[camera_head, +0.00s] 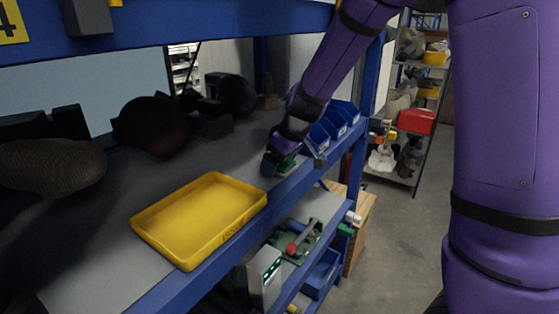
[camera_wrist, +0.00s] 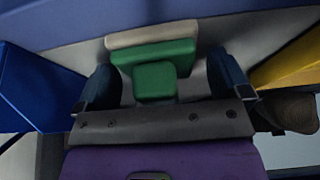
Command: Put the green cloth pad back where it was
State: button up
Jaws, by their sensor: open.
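The green cloth pad (camera_wrist: 155,80) shows in the wrist view as a stepped green block with a beige layer (camera_wrist: 150,34) along its far side. It lies between the two spread fingers of my gripper (camera_wrist: 163,72), with a gap on each side. In the head view, my gripper (camera_head: 284,164) is low at the shelf's front part, between the yellow tray and the blue bins. Only a small bit of green shows there, mostly hidden by the gripper. I cannot tell whether the pad touches the palm.
A yellow tray (camera_head: 151,216) sits on the grey shelf (camera_head: 95,262) to the left of my gripper. Blue bins (camera_head: 335,122) stand close on its right. Dark rounded objects (camera_head: 150,124) line the back. A blue beam (camera_head: 215,262) edges the shelf front. Bare shelf lies behind the tray.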

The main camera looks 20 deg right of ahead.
jog(key=v, duration=1.1)
jog(key=s+d+r+m+h, duration=0.1)
jog(key=s+d+r+m, duration=0.1)
jog(key=s, duration=1.1)
jog(key=s+d+r+m+t+h, duration=0.1)
jog(key=s+m, duration=0.4)
jog(key=s, duration=0.8)
jog(key=shift+d+r+h, duration=0.4)
jog(key=shift+d+r, duration=0.45)
jog(key=shift+r, duration=0.4)
